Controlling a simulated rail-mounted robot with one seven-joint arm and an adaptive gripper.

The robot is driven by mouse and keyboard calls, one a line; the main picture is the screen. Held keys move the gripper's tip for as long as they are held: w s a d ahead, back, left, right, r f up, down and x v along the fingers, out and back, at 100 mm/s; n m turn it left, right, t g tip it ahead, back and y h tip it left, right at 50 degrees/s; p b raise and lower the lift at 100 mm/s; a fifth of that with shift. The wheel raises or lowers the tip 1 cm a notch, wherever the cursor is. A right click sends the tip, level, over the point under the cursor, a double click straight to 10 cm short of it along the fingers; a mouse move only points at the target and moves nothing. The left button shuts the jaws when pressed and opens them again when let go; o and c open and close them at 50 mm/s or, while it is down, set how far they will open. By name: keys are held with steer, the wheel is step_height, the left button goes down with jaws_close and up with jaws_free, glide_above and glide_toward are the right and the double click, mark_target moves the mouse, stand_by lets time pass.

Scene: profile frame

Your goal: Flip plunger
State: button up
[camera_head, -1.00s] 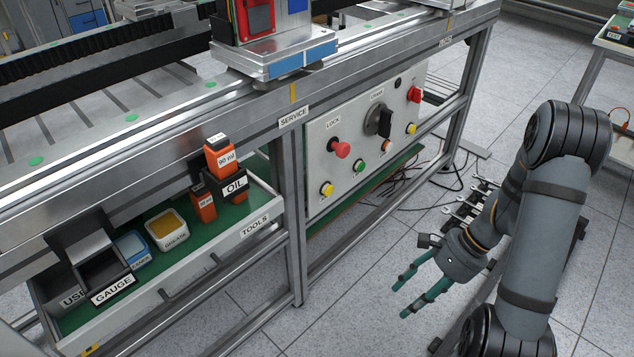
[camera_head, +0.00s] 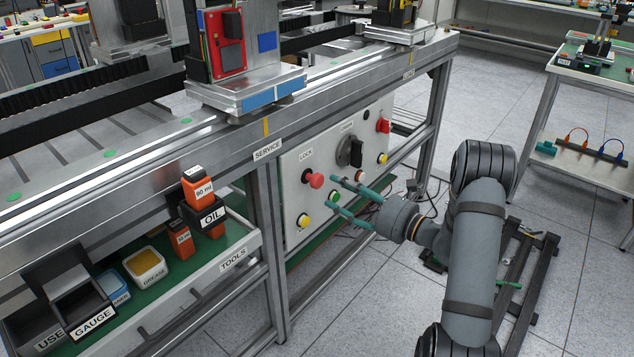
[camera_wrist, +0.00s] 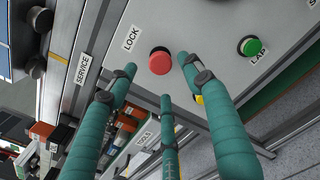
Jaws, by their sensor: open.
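The red mushroom-shaped knob under the LOCK label (camera_head: 313,180) sticks out from the grey control panel (camera_head: 296,240). It is the most plunger-like part in view; no label says plunger. My gripper (camera_head: 338,197) has teal fingers, spread open and empty, pointing at the panel just right of the red knob. In the wrist view the red knob (camera_wrist: 160,62) shows between the tips of my gripper (camera_wrist: 158,78). I cannot tell whether any finger touches it.
The panel also has a black rotary switch (camera_head: 351,152), green button (camera_head: 335,197), yellow button (camera_head: 303,220) and another red button (camera_head: 383,126). Left is an open tools drawer (camera_head: 190,300) with orange oil bottles (camera_head: 198,190).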

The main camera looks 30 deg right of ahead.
mark_target(320, 181)
steer(key=x, duration=0.7)
steer(key=shift+w+a+b, duration=0.2)
steer(key=shift+w+b, duration=0.1)
steer(key=shift+c, duration=0.6)
steer(key=c, duration=1.1)
jaws_close()
